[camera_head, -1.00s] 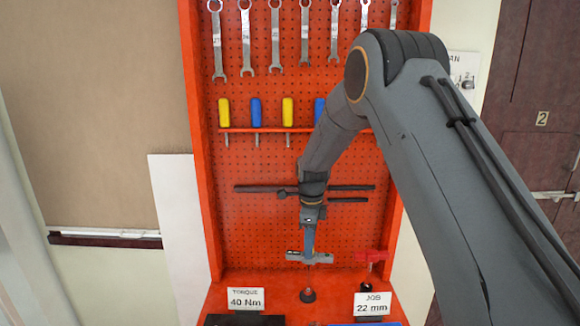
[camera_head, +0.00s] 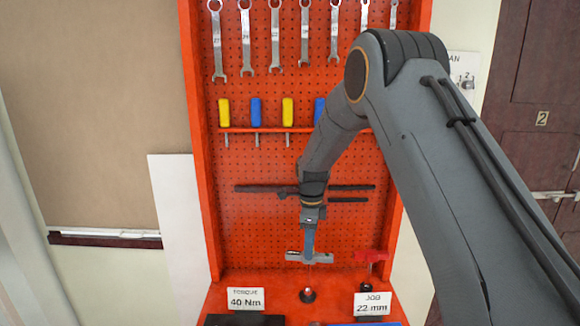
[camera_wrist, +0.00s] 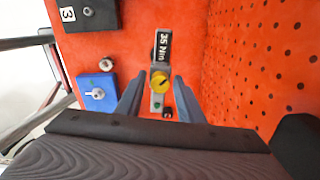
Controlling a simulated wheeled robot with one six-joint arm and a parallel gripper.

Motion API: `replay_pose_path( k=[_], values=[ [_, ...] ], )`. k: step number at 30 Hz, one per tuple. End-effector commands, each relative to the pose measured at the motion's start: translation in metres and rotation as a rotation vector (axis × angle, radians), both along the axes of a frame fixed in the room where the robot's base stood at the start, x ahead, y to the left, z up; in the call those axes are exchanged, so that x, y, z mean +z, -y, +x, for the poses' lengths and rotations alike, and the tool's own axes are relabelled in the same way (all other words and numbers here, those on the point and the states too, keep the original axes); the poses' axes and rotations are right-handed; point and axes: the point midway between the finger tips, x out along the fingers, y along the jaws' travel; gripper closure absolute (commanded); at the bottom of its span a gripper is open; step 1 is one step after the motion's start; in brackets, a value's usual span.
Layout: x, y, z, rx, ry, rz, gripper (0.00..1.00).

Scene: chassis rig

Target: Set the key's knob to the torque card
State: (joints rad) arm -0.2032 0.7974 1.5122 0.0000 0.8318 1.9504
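The torque card (camera_head: 246,299) stands at the front left of the bench and reads 40 Nm. The key (camera_wrist: 157,98) shows in the wrist view as a grey bar with a dark label reading 35 Nm (camera_wrist: 163,47) and a yellow round knob (camera_wrist: 160,81). My gripper (camera_wrist: 157,88) has its two blue-grey fingers apart, one on each side of the knob, with gaps between. In the head view my gripper (camera_head: 309,245) points down at the bench, over a grey horizontal bar that looks like the key. Contact there is too small to tell.
A job card (camera_head: 373,304) reading 22 mm and a red T-handle (camera_head: 371,256) stand to the right. The orange pegboard (camera_head: 260,215) rises close behind, with wrenches and screwdrivers. A blue block (camera_wrist: 97,92) and a dark block marked 3 (camera_wrist: 88,14) lie left in the wrist view.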

Motion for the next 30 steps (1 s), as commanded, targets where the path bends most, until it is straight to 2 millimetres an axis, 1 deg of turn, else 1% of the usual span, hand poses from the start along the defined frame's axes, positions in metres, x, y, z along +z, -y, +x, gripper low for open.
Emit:
replay_pose_path(
  k=[12,15,20,30],
  values=[
    [-0.0005,0.0,0.0,0.527,0.0,0.0,0.66],
    [-0.0005,0.0,-0.0001,0.632,0.0,0.0,0.66],
    [-0.0002,0.0,-0.0001,0.706,0.0,0.0,0.66],
    [0.0001,0.0001,0.0,0.706,0.0,0.0,0.66]
  ],
)
